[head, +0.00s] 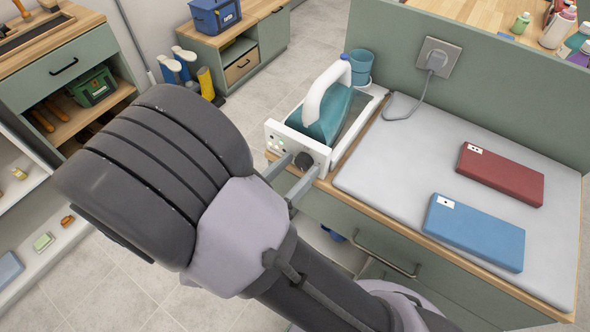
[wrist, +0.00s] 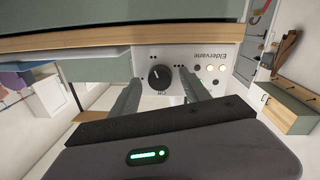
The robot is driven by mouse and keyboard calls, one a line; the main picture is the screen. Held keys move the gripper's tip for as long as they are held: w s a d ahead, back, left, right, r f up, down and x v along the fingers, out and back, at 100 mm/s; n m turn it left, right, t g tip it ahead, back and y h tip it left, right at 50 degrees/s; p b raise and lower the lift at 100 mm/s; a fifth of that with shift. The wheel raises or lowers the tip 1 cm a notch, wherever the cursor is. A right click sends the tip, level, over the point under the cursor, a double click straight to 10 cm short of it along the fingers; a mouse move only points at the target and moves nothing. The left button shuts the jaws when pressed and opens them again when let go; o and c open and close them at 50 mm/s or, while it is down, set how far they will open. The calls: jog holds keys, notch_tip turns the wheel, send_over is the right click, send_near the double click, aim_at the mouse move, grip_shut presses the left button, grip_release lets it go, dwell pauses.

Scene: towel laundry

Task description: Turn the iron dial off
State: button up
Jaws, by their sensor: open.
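The iron station (head: 328,157) is a white base with a teal iron (head: 335,115) resting on it, at the back left of the counter. Its black iron dial (head: 304,160) is on the front panel; the dial also shows in the wrist view (wrist: 160,77), with a small pale mark on it and small lettering too blurred to read surely. My gripper (head: 302,168) is open, its two fingers reaching toward the panel; in the wrist view the fingertips (wrist: 162,86) stand on either side of the dial. Whether they touch it I cannot tell.
A grey pad (head: 410,165) on the counter holds a blue folded towel (head: 474,232) and a red one (head: 500,174). A cord runs from the wall socket (head: 437,58) behind the station. A teal cup (head: 361,67) stands behind the iron. Open floor lies left of the counter.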

grip_shut()
